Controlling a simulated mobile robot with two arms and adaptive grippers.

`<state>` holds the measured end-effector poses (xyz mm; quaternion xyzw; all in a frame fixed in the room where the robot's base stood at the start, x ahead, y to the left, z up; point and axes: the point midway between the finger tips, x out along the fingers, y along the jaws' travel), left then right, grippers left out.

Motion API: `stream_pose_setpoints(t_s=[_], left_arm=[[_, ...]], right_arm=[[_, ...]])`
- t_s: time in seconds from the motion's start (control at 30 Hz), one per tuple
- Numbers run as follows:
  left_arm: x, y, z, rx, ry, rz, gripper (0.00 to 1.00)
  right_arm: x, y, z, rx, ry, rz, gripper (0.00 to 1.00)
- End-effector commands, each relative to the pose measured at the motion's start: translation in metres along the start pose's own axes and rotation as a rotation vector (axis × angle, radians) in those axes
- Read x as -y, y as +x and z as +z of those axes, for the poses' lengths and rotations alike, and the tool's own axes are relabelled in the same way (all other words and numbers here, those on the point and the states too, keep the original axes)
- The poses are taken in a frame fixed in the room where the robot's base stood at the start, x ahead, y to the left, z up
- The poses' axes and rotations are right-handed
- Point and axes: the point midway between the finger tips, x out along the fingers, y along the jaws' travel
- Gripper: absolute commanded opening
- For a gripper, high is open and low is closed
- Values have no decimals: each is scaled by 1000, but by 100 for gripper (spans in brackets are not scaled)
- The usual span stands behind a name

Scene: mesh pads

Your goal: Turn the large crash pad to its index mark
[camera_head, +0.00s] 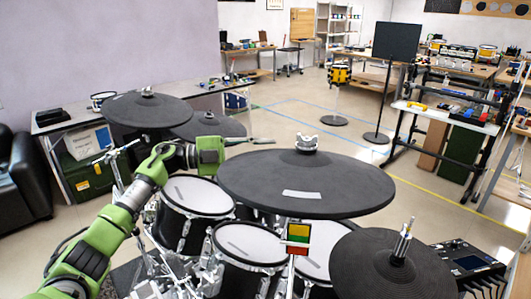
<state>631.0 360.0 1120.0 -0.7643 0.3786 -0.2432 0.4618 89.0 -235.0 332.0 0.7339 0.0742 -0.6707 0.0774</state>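The large crash pad (345,188) is a wide black disc on a stand in the middle of the head view. It has a silver wing nut (306,143) at its top and a white strip (302,194) on its near side. A card with red, yellow and green bands (298,235) stands just below its near rim; I cannot tell if this is the index mark. My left gripper (262,141) is at the pad's far left edge. It is seen side-on; its finger gap and any contact with the rim are unclear. My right gripper is not in view.
Smaller black pads stand at the back left (140,109) and front right (395,270). White-headed drums (197,196) sit close below the large pad and my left arm. A black module (468,262) is at the right. Open floor lies behind the kit.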

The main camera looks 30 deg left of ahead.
Motion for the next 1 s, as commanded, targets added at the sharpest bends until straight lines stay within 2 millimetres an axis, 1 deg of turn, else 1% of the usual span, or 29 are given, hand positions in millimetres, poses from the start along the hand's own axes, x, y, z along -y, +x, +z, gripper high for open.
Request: stream_pose_setpoints(t_s=[0.17, 0.27, 0.37, 0.6, 0.7, 0.83, 1.0], left_arm=[[-1, -1, 0, 0, 0, 1, 28], [0, -10, 1, 3, -1, 1, 28], [-1, -26, 1, 5, -1, 4, 28], [-1, -77, 2, 6, -3, 4, 28], [0, -95, 1, 5, -2, 3, 28], [0, -110, 1, 3, -2, 3, 28], [1, -118, 0, 0, 0, 2, 28]], right_arm=[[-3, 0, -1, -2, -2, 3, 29], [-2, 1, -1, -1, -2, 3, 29], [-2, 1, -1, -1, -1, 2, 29], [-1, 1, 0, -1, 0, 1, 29], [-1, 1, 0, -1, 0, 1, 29], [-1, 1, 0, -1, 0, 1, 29], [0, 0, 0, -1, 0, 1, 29]])
